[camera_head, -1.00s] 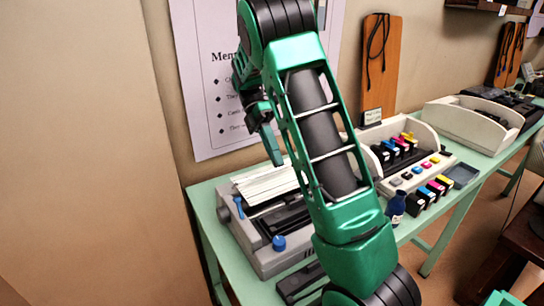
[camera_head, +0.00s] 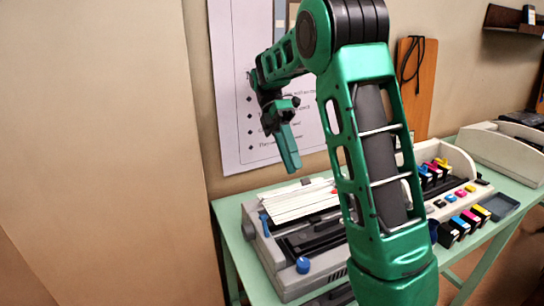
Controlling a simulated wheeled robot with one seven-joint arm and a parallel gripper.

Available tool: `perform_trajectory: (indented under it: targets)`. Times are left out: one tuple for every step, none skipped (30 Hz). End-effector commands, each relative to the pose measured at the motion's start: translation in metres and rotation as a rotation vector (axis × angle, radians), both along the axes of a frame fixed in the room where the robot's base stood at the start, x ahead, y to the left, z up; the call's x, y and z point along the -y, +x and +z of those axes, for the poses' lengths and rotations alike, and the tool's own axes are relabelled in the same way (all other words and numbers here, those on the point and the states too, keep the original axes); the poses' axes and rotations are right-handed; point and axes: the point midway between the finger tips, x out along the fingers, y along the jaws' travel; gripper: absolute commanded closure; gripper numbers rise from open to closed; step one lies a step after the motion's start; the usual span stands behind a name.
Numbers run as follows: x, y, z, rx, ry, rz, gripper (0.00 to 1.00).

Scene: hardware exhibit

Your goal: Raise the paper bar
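A grey printer (camera_head: 318,266) stands on the green table, with striped white paper (camera_head: 298,203) rising at its back. Dark bars and rollers (camera_head: 312,236) run across its open top; I cannot tell which one is the paper bar. A blue knob (camera_head: 303,265) is at its front and a blue lever (camera_head: 265,222) at its left. My gripper (camera_head: 290,160) hangs in the air above and behind the paper, pointing down, apart from the printer. Its fingers overlap in this view, so their opening is unclear. My forearm hides the printer's right end.
A second printer-like machine (camera_head: 465,165) with coloured cartridges (camera_head: 466,222) stands to the right. A poster (camera_head: 235,110) hangs on the wall behind my gripper. A brown board (camera_head: 416,85) leans at the back. A tan wall or panel (camera_head: 95,150) fills the left.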

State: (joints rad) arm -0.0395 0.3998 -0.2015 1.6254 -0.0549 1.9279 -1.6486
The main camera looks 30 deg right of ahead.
Motion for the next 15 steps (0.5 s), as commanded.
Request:
perform_trajectory:
  targets:
    - [-0.009, -0.003, 0.006, 0.003, 0.001, 0.001, 0.75]
    - [-0.014, -0.004, 0.009, 0.003, 0.002, 0.002, 0.75]
    - [-0.020, -0.006, 0.013, 0.003, 0.001, 0.001, 0.75]
    - [-0.025, -0.008, 0.016, 0.003, 0.001, 0.001, 0.75]
    - [-0.029, -0.009, 0.019, 0.003, 0.000, 0.000, 0.75]
    - [-0.035, -0.011, 0.023, 0.002, 0.000, 0.000, 0.75]
    - [-0.039, -0.012, 0.025, 0.002, 0.000, 0.001, 0.75]
    - [-0.043, -0.013, 0.027, 0.002, 0.000, 0.000, 0.75]
    - [-0.047, -0.015, 0.029, 0.003, -0.001, 0.001, 0.75]
    - [-0.050, -0.015, 0.031, 0.002, 0.000, 0.001, 0.75]
    - [-0.052, -0.016, 0.033, 0.002, 0.000, 0.000, 0.75]
    - [-0.055, -0.017, 0.035, 0.002, -0.001, -0.001, 0.75]
    - [-0.057, -0.018, 0.036, 0.001, 0.000, 0.000, 0.75]
    - [-0.058, -0.018, 0.036, 0.001, -0.001, 0.001, 0.75]
    - [-0.059, -0.019, 0.037, 0.001, -0.001, 0.001, 0.75]
